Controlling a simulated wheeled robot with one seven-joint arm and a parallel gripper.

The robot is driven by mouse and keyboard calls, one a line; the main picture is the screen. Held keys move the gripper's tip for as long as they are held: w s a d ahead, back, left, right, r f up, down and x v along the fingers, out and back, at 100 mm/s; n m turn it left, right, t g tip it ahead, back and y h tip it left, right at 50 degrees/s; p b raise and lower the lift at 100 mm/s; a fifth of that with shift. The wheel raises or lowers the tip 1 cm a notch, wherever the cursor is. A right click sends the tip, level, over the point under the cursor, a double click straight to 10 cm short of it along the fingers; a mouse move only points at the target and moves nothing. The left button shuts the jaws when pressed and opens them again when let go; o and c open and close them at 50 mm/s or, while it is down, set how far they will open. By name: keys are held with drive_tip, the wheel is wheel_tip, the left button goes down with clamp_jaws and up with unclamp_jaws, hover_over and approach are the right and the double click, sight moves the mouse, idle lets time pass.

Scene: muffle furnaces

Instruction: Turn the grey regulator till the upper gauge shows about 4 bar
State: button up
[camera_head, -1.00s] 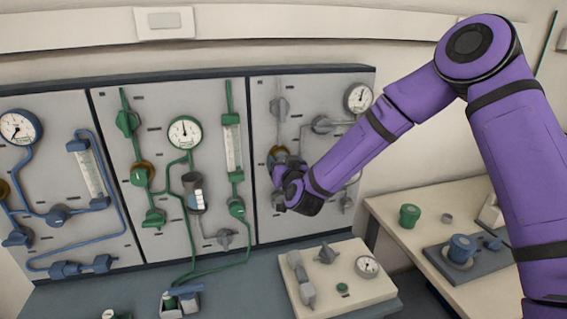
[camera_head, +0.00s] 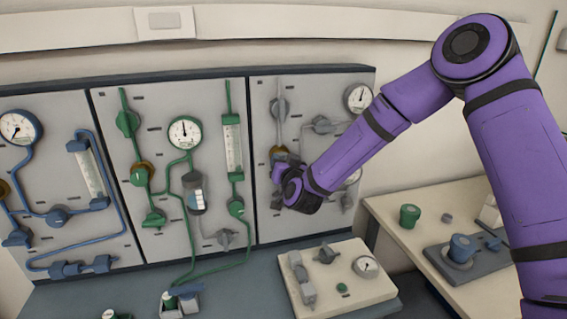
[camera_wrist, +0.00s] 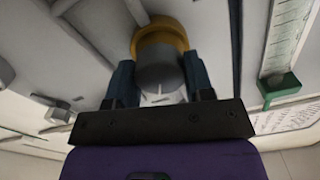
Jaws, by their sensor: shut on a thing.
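The grey regulator shows in the wrist view as a grey round knob (camera_wrist: 160,66) with a brass-yellow collar (camera_wrist: 163,35) behind it. My gripper (camera_wrist: 160,82) is shut on the knob, one dark finger on each side. In the head view my gripper (camera_head: 281,168) is at the grey panel on the right and hides most of the regulator; part of its brass collar (camera_head: 277,151) shows above. The upper gauge (camera_head: 358,97) is at the panel's top right, with its needle pointing roughly upward; its figures are too small to read. A lower gauge (camera_head: 353,177) is partly hidden by my arm.
A pale block with fittings (camera_head: 335,290) stands on the bench below.

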drive_tip(key=m, duration=0.3)
drive_tip(key=shift+m, duration=0.4)
drive_tip(key=o, duration=0.9)
drive_tip(key=shift+o, duration=0.2)
drive_tip(key=v, duration=1.1)
drive_tip(key=shift+w, duration=0.1)
